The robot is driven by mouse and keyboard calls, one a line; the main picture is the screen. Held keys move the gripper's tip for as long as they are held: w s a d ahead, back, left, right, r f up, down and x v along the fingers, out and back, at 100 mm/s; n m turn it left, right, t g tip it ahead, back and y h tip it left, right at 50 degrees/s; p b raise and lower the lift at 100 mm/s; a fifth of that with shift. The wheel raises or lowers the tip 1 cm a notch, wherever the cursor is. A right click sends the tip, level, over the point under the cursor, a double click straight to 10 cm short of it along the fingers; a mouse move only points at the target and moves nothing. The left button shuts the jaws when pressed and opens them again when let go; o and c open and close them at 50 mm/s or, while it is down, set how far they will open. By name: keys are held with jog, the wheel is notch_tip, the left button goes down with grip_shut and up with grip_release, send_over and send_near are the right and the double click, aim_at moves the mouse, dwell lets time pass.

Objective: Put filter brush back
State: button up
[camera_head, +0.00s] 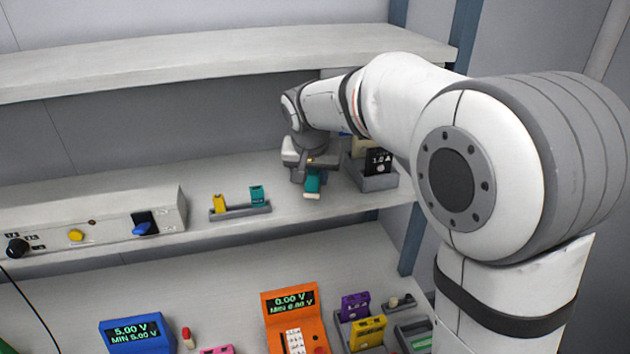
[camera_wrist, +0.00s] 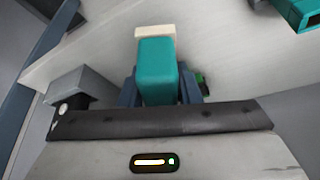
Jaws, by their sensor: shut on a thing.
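The filter brush looks like a teal block with a cream strip at its end. It shows under my gripper in the head view (camera_head: 313,181) and between my fingers in the wrist view (camera_wrist: 157,65). My gripper (camera_head: 311,170) is shut on the brush and holds it over the middle shelf, near its front edge. In the wrist view my gripper's dark blue fingers (camera_wrist: 158,92) are on either side of the block. Whether the brush touches the shelf, I cannot tell.
Left of my gripper, a grey holder (camera_head: 240,213) carries a yellow piece and a teal piece. The upper shelf (camera_head: 220,55) overhangs. Meters and coloured cells fill the lower bench.

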jog(key=shift+s+f, duration=0.1)
jog(key=shift+f, duration=1.25)
jog(key=shift+f, duration=0.1)
jog(key=o, duration=0.9)
jog(key=shift+o, duration=0.2)
